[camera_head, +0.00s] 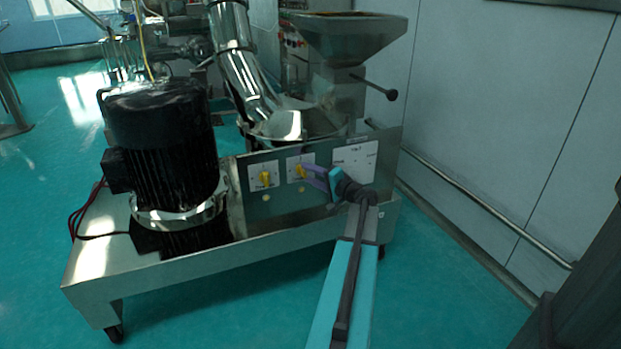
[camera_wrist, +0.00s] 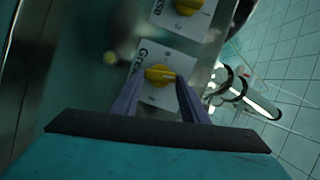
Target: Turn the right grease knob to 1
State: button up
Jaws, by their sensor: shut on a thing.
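The right grease knob (camera_head: 299,171) is yellow and sits on a white plate on the front panel of the sieve machine. My gripper (camera_head: 307,171) reaches it from the right, with its purple fingers at the knob. In the wrist view the knob (camera_wrist: 160,74) lies between the two fingertips, and my gripper (camera_wrist: 158,88) is shut on it. Its pointer lies roughly crosswise between the fingers. Part of the word "Grease" shows on the plate, but the scale marks are too small to read.
The left yellow knob (camera_head: 265,178) sits on its own white plate; another yellow knob (camera_wrist: 187,6) shows at the top of the wrist view. A black motor (camera_head: 160,140) stands on the metal base to the left. A white label plate (camera_head: 356,157) is to the right, near my arm.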

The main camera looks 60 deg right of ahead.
jog(key=shift+d+f+m+t+b, duration=0.15)
jog(key=shift+m+t+b, duration=0.1)
jog(key=shift+m, duration=0.25)
jog(key=shift+a+f+m+t+b, duration=0.1)
jog(key=shift+m+t, duration=0.15)
jog(key=shift+m, duration=0.25)
jog(key=o, duration=1.1)
jog(key=shift+c, duration=0.2)
jog(key=shift+s, duration=0.15)
jog(key=p+v, duration=0.2)
jog(key=v, duration=1.1)
jog(key=shift+s, duration=0.35)
